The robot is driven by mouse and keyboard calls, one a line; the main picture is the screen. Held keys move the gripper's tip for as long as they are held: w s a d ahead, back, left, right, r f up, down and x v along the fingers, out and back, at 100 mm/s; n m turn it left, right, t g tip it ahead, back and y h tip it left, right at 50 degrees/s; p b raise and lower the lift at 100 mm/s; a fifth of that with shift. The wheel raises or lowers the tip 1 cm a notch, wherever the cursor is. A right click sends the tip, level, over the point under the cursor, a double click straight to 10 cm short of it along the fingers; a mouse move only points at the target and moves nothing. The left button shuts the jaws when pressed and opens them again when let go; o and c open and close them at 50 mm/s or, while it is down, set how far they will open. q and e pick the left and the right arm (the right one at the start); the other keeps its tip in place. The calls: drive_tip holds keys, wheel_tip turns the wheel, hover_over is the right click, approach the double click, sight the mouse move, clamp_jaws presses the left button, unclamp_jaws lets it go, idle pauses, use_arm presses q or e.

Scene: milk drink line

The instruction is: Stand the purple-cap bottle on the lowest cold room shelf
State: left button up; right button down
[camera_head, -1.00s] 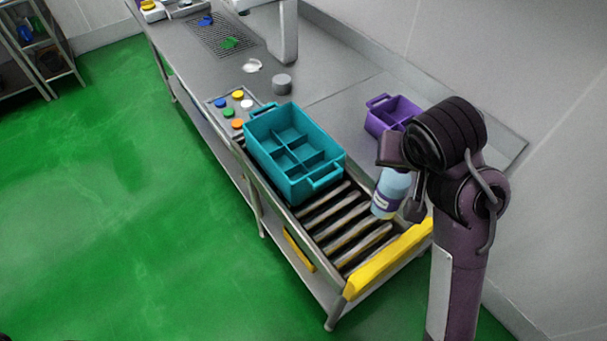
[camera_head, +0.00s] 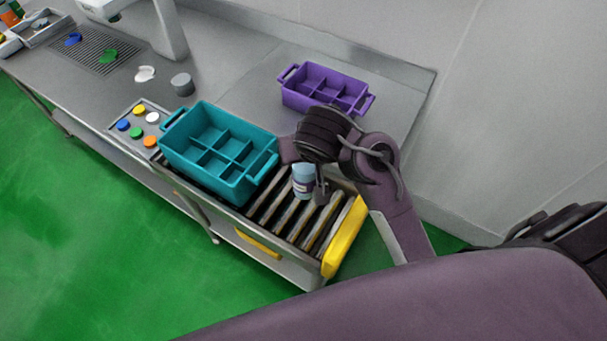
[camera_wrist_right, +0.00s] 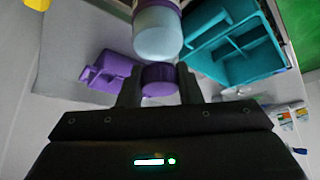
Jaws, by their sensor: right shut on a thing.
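The purple-cap bottle (camera_head: 303,181) has a pale blue body and a label. It hangs above the roller section of the bench, just right of the teal crate. My right gripper (camera_wrist_right: 159,82) is shut on its purple cap, with one finger on each side. In the right wrist view the bottle body (camera_wrist_right: 158,33) extends away beyond the fingers. My left gripper is not in view. I cannot see a cold room shelf.
The teal divided crate (camera_head: 169,157) stands beside the rollers (camera_head: 283,215). A purple divided crate (camera_head: 321,76) stands behind on the bench. A yellow end bar (camera_head: 345,238) closes the rollers. Coloured buttons (camera_head: 136,131) lie left. Green floor is clear in front.

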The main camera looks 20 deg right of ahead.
sight(306, 175)
wheel_tip(306, 175, down, 6)
drive_tip(key=shift+d+r+b, duration=0.1)
drive_tip(key=shift+r+b, duration=0.05)
drive_tip(key=shift+b, duration=0.3)
wheel_tip(306, 175, down, 3)
drive_tip(key=shift+f+b, duration=0.1)
drive_tip(key=shift+b, duration=0.45)
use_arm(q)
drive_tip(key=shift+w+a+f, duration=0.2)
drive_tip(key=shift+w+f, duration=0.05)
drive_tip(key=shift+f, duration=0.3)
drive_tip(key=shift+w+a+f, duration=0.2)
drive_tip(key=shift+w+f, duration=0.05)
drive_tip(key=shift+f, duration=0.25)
use_arm(e)
drive_tip(key=shift+f, duration=0.3)
drive_tip(key=shift+f, duration=0.1)
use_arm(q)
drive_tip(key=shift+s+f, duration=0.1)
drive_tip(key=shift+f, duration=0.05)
use_arm(e)
drive_tip(key=c, duration=1)
unclamp_jaws()
